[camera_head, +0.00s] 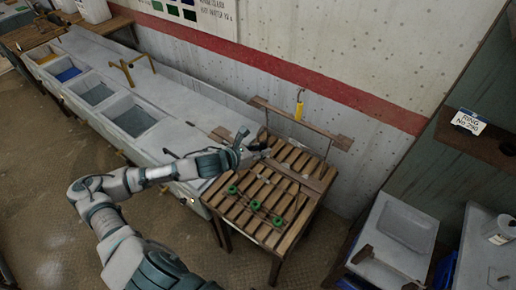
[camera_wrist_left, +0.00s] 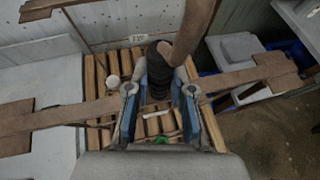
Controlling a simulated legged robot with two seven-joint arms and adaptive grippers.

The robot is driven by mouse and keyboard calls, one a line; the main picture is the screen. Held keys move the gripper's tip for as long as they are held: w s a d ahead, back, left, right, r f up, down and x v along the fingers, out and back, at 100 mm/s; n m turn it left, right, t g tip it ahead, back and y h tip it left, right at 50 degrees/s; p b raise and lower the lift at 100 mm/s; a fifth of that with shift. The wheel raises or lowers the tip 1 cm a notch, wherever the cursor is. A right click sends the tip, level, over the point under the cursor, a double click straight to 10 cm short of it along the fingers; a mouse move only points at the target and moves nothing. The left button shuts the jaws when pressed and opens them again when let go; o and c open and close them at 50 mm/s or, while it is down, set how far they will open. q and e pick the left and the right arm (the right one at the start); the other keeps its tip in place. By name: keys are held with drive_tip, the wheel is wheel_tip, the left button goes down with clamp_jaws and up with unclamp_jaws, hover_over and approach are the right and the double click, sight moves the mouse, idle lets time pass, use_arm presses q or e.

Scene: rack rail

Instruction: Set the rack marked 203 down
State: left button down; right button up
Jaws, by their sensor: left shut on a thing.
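My left gripper (camera_head: 248,152) is shut on the dark wrapped grip (camera_wrist_left: 170,68) of a brown rack. In the left wrist view the rack's flat ends reach out to the left (camera_wrist_left: 20,128) and right (camera_wrist_left: 262,74). In the head view the rack (camera_head: 305,180) lies across the slatted wooden table (camera_head: 240,215); I cannot tell whether it touches the slats. I see no number on the held rack. A small white tag (camera_wrist_left: 53,38), too small to read surely, shows behind it in the wrist view. My right gripper is not in view.
A second brown bar (camera_head: 325,133) with a yellow upright piece (camera_head: 299,106) is at the table's back by the wall. Green pieces (camera_head: 255,205) lie on the front slats. A grey bench with bins (camera_head: 133,118) adjoins left.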

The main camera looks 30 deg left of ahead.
use_arm(q)
drive_tip(key=shift+d, duration=0.35)
drive_tip(key=shift+w, duration=0.1)
drive_tip(key=c, duration=1.4)
unclamp_jaws()
drive_tip(key=o, duration=0.4)
drive_tip(key=shift+a+f, duration=0.1)
drive_tip(key=shift+a, duration=0.15)
drive_tip(key=shift+o, duration=0.3)
drive_tip(key=shift+a+f, duration=0.1)
drive_tip(key=shift+a, duration=0.3)
drive_tip(key=shift+o, duration=0.5)
drive_tip(key=shift+a+f, duration=0.1)
drive_tip(key=shift+a, duration=0.05)
drive_tip(key=o, duration=0.8)
drive_tip(key=shift+d, duration=0.2)
drive_tip(key=shift+o, duration=0.2)
drive_tip(key=shift+d, duration=0.4)
drive_tip(key=shift+a, duration=0.15)
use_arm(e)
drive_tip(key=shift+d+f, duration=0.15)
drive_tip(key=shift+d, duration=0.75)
use_arm(q)
drive_tip(key=shift+a, duration=0.25)
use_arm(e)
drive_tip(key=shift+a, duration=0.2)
